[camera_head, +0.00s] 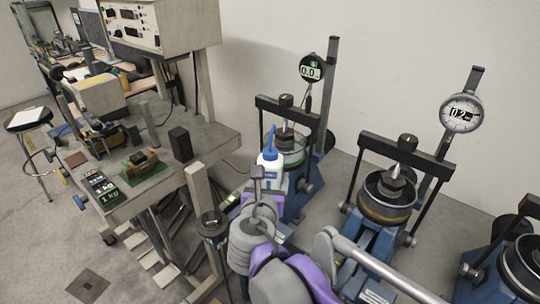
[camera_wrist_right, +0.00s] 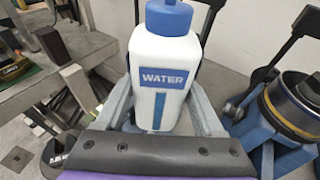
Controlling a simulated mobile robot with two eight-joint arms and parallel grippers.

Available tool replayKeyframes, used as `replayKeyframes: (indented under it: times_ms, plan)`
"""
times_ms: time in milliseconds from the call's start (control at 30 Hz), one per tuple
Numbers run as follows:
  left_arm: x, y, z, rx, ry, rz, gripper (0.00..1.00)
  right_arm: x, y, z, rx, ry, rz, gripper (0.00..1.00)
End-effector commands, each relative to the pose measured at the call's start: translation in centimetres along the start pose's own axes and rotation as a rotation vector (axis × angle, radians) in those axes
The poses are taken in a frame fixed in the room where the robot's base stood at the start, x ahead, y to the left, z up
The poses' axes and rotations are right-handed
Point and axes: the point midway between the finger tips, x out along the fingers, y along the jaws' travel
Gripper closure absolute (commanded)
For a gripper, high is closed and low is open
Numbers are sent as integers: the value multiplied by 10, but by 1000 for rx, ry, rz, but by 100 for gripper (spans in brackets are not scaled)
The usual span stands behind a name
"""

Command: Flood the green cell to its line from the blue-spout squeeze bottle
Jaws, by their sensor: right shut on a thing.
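The squeeze bottle (camera_head: 270,164) is white with a blue cap and a blue spout (camera_head: 272,137). Its "WATER" label shows in the right wrist view (camera_wrist_right: 167,77). My right gripper (camera_head: 268,182) is shut on the bottle and holds it roughly upright; its fingers flank the bottle in the right wrist view (camera_wrist_right: 163,112). The green cell (camera_head: 293,157), with a green band, sits in the left lever frame under a dial with a green tag. The bottle is in front of it in the head view and partly hides it. Its fill line and water level cannot be made out. My left gripper is not in view.
A second lever frame with a yellow-banded cell (camera_head: 385,207) stands to the right, and a third (camera_head: 522,262) is at the right edge. A workbench (camera_head: 150,190) with blocks and weights is at left. Crossbars and posts surround the cells.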

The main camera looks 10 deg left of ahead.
Motion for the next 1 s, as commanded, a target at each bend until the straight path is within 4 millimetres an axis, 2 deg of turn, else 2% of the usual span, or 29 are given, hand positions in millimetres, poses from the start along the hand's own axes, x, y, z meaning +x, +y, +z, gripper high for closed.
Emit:
replayKeyframes:
  times_ms: [100,267,800,1000]
  plan:
    - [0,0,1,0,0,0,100,-9,-9,10,4,-4,-17,61]
    - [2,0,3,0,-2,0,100,-4,-11,13,6,-4,-22,61]
    - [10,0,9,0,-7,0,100,48,-12,21,6,-3,-22,61]
    - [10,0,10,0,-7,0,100,62,-12,22,6,-3,-20,61]
